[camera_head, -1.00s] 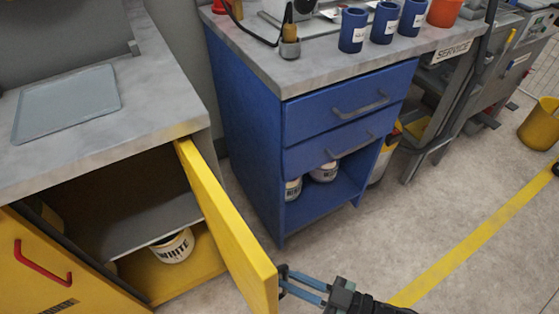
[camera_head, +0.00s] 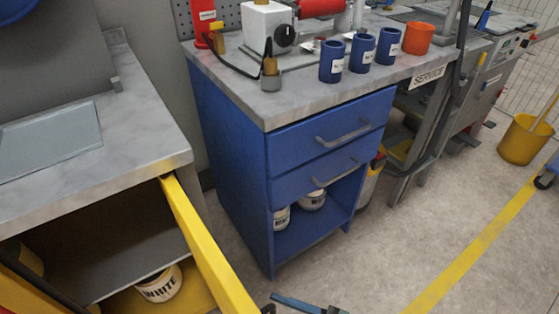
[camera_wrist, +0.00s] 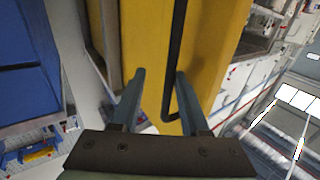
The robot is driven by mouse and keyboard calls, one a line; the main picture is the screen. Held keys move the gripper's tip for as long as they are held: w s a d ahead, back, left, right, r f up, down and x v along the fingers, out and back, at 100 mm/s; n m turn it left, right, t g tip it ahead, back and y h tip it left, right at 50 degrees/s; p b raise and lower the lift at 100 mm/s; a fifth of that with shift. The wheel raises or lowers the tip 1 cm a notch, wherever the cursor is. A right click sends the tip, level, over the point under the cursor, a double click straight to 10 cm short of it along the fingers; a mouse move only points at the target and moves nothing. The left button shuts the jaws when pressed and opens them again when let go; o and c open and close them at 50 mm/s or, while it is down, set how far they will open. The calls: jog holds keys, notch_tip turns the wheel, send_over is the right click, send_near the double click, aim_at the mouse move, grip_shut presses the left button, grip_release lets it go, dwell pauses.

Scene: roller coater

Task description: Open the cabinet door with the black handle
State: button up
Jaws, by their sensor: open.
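The yellow cabinet door (camera_head: 205,245) stands swung well open in the head view, hinged under the grey worktop. Its black handle (camera_wrist: 174,60) shows in the wrist view as a long dark bar on the yellow face. It is hidden in the head view. My gripper (camera_wrist: 161,80) is open in the wrist view, with the handle's bar between the lines of its two fingers, nearer the right one. I cannot tell whether a finger touches it. In the head view, part of my gripper (camera_head: 290,303) shows at the bottom edge, just right of the door.
The open cabinet holds a tub marked WHITE (camera_head: 158,284) below a grey shelf (camera_head: 140,262). A blue drawer unit (camera_head: 235,180) stands right of the door. Bare floor (camera_head: 400,240) lies to the right, crossed by a yellow line (camera_head: 480,245).

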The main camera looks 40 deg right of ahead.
jog(key=v, duration=1.3)
